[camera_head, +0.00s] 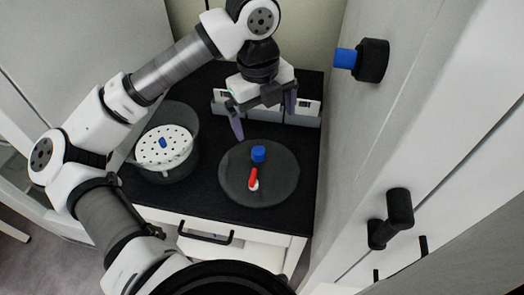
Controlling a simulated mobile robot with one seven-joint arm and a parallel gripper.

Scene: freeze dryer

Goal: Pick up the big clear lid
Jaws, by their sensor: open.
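A big round, dark grey see-through disc, which looks like the clear lid (278,182), lies on the black worktop. A blue knob (258,154) and a red handle on a white base (253,180) stand near its middle. My gripper (264,118) is open and empty, pointing down. Its two purple-grey fingers are spread wide at the far side of the disc, apart from the knob. The left finger tip appears close to the disc's far rim; its exact height above it I cannot tell.
A dark round vessel (186,166) with a white perforated plate (165,146) stands left of the disc. White boxes (303,110) stand at the back. A wall with black knobs (373,60) rises close on the right. A drawer (222,230) is at the front.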

